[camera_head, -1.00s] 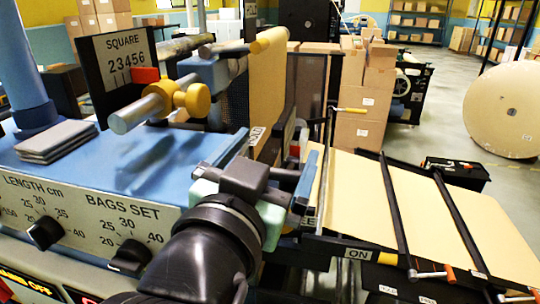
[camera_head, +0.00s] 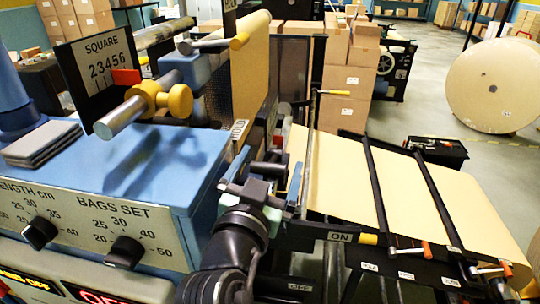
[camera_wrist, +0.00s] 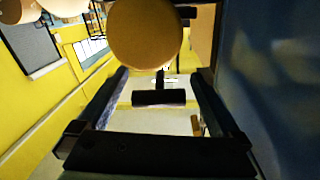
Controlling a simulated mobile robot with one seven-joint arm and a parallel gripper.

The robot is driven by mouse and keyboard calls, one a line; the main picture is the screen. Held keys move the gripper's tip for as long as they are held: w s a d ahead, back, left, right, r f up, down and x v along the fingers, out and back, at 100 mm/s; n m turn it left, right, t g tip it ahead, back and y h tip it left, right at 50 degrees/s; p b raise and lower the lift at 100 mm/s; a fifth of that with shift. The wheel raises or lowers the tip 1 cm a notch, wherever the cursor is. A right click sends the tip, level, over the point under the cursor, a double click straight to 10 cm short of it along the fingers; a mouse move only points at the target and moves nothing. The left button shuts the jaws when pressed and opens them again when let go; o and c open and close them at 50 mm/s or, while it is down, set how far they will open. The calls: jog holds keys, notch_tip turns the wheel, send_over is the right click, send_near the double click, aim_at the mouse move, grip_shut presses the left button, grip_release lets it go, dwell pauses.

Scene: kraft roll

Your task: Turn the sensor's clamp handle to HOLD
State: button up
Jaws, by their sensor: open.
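The HOLD label (camera_head: 239,130) is on a narrow upright plate at the right end of the blue machine. My gripper (camera_head: 272,158) is beside the machine, just right of and below that label. Its blue fingers are spread apart. In the wrist view, my gripper (camera_wrist: 161,76) is open, with a dark T-shaped bar (camera_wrist: 159,97) showing between the fingers. It may be the clamp handle; I cannot tell for sure. No contact with it is clear. A round yellow knob end (camera_wrist: 145,35) is above it. The sensor itself is not clearly identifiable.
A yellow knob on a grey shaft (camera_head: 160,100) stands on the blue machine (camera_head: 110,165). A brown paper sheet (camera_head: 340,175) slopes away at right, crossed by black bars. Cartons (camera_head: 350,75) stand behind. The floor (camera_head: 415,110) shows open room beyond.

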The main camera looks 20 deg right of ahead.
jog(key=shift+w+d, duration=0.1)
grip_shut()
dwell(0.6)
